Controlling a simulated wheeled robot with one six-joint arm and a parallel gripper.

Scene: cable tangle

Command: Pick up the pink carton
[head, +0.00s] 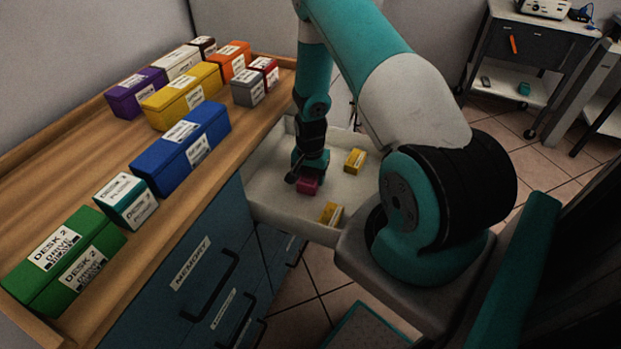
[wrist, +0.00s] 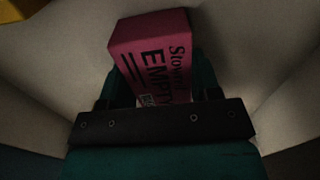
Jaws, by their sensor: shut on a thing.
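The pink carton (head: 307,185) is inside the open white drawer (head: 262,190), under my gripper (head: 308,176). In the wrist view the pink carton (wrist: 152,62) sits between the two fingers of my gripper (wrist: 152,88), with dark print reading "Stowed" and "EMPTY" on its face. The gripper is shut on it. Whether the carton touches the drawer floor is hard to tell. Its lower end is hidden behind the gripper's dark bar in the wrist view.
Two yellow cartons, one behind (head: 355,161) and one in front (head: 330,213), are in the same drawer. Labelled boxes, such as a blue one (head: 183,150) and a green one (head: 65,262), stand on the wooden top (head: 65,165). A dark cart (head: 535,50) stands at the back right.

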